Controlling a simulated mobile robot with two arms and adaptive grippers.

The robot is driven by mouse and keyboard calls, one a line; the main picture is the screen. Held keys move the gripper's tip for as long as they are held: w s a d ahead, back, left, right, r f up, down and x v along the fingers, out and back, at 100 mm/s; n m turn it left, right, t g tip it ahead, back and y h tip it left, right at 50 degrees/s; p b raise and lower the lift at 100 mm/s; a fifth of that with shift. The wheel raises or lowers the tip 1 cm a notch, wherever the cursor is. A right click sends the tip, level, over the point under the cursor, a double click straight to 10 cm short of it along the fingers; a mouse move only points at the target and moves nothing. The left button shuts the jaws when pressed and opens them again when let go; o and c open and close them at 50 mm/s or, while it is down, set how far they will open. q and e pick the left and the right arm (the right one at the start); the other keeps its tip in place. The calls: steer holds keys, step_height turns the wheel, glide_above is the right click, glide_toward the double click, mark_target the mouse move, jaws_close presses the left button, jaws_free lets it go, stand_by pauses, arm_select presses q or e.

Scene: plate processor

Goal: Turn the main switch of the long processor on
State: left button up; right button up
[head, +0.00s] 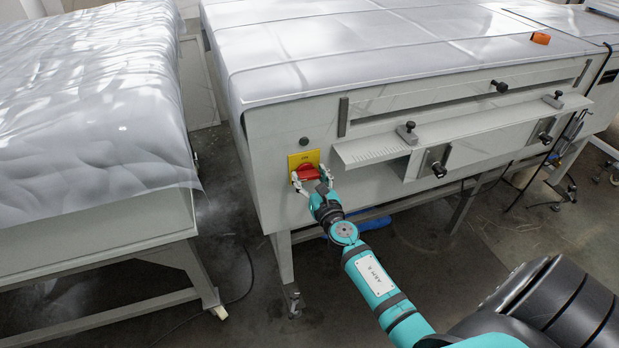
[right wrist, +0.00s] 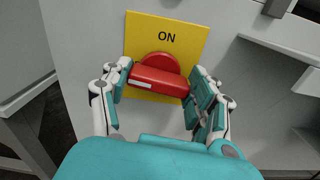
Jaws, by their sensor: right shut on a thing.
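The main switch is a red rotary knob (head: 308,172) on a yellow plate (head: 301,159) at the left end of the long processor's front (head: 268,150). In the right wrist view the red knob (right wrist: 160,78) has its bar lying nearly level, slightly tilted, and the yellow plate (right wrist: 190,38) reads "ON" above it. My right gripper (head: 310,178) is shut on the red knob, with one finger at each end of the bar; it also shows in the right wrist view (right wrist: 158,85). My left gripper is not in view.
A sheet-covered table (head: 95,120) stands to the left, with a narrow floor gap between. A small shelf (head: 372,150) with black clamp knobs juts from the processor right of the switch.

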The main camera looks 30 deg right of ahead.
steer(key=m, duration=0.4)
steer(key=shift+f+b, duration=0.15)
steer(key=shift+b, duration=0.25)
steer(key=m, duration=0.4)
steer(key=shift+d+m+b, duration=0.1)
steer(key=shift+m+b, duration=0.2)
steer(key=shift+m, duration=0.1)
steer(key=m, duration=0.3)
steer(key=shift+s+f+m, duration=0.1)
steer(key=shift+f+m, duration=0.05)
steer(key=shift+m, duration=0.15)
steer(key=m, duration=0.4)
steer(key=shift+d, duration=0.1)
steer(key=shift+f+m, duration=0.1)
steer(key=shift+m, duration=0.2)
steer(key=o, duration=1.2)
